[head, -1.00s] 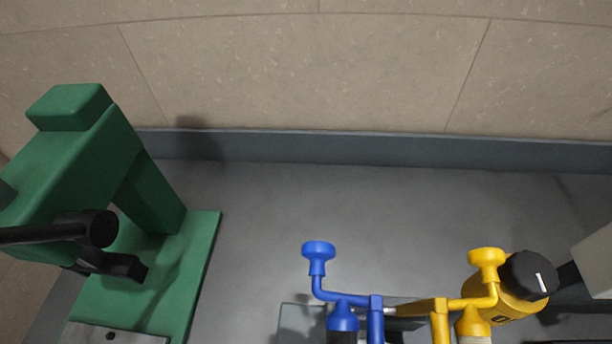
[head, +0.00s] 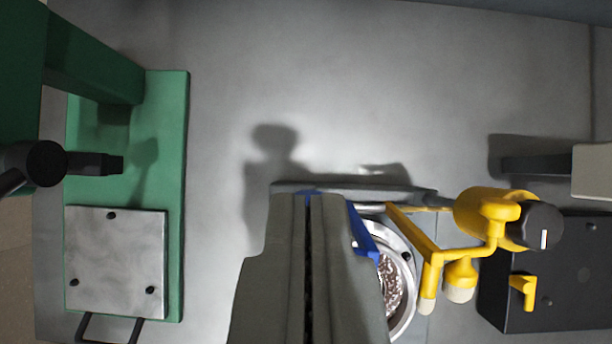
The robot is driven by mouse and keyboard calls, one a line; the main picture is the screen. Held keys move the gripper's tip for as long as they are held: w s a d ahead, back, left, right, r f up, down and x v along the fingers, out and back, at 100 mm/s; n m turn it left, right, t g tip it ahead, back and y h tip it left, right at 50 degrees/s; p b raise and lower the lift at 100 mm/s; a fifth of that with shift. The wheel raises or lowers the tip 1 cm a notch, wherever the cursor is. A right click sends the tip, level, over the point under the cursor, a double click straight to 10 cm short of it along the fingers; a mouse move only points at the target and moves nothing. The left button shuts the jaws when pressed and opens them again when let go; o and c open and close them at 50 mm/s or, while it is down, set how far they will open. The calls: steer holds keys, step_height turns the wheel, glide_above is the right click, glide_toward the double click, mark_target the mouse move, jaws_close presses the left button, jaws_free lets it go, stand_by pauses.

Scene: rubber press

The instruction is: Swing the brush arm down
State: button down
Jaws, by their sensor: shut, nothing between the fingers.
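My gripper (head: 308,198) is shut and empty, large in the lower middle. It covers most of a blue arm (head: 363,235), which shows only as a strip along its right side and a bit at its tips; I cannot tell whether they touch. A yellow arm (head: 417,230) with a yellow knob stands right of my gripper, with cream-coloured ends (head: 460,295) pointing to the front. I cannot tell for certain which arm is the brush arm. A round metal dish (head: 402,255) with brownish, shiny contents lies between my gripper and the yellow arm, partly hidden.
A green press (head: 175,200) with a metal plate (head: 115,262) and a black handle stands at left. A black box (head: 560,285) with a yellow lever (head: 525,287) sits at right, near a black dial (head: 535,225). The grey bench (head: 330,80) is clear at the back.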

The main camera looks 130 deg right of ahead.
steer(key=shift+w+f, duration=0.2)
steer(key=shift+f, duration=1.35)
steer(key=shift+w+f, duration=0.25)
steer(key=shift+f, duration=1.35)
steer(key=shift+w+f, duration=0.2)
steer(key=shift+f, duration=1.35)
steer(key=shift+s, duration=0.15)
